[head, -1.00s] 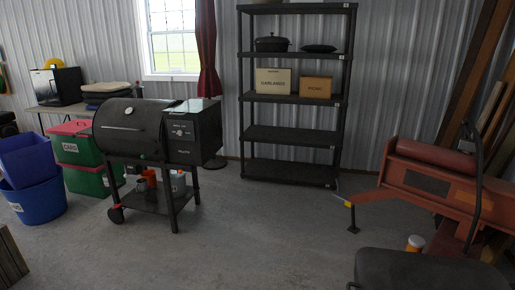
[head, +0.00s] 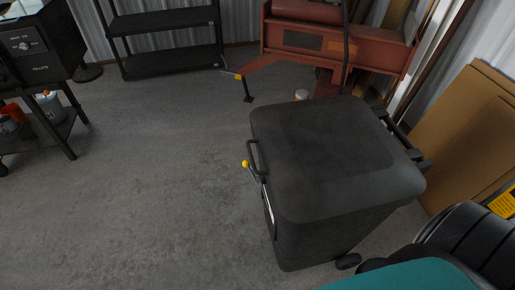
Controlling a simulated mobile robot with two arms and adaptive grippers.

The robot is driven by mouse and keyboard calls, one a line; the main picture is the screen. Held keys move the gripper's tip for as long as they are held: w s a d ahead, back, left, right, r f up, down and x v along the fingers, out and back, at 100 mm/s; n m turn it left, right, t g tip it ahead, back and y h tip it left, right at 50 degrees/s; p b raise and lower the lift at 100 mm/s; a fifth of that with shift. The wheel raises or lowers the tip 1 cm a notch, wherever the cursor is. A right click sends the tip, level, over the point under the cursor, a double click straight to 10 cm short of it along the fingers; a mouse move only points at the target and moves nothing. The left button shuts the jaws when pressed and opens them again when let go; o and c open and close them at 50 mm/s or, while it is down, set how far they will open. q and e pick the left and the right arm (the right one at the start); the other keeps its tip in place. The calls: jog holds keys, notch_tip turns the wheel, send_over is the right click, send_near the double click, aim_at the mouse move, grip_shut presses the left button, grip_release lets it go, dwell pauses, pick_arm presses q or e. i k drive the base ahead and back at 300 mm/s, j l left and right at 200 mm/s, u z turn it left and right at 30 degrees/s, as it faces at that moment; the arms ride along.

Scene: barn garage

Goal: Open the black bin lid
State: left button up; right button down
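The black bin (head: 312,236) stands upright on the concrete floor, right of centre in the head view. Its lid (head: 330,150) lies flat and shut on top. A dark handle (head: 254,160) with a yellow knob (head: 245,163) sits on the left edge of the lid. A hinge-like bar (head: 405,140) runs along the right edge of the lid, and a wheel (head: 348,261) shows at the lower right of the bin. Neither of my grippers is in view.
Clear floor (head: 170,180) lies left of the bin. A red machine (head: 320,45) stands behind it. Cardboard sheets (head: 465,135) lean at the right. A teal surface (head: 410,277) and black ribbed object (head: 475,240) are close at the lower right. A grill (head: 40,45) stands at the left.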

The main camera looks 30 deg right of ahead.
aim_at(324, 159)
jog(key=z, duration=1.2)
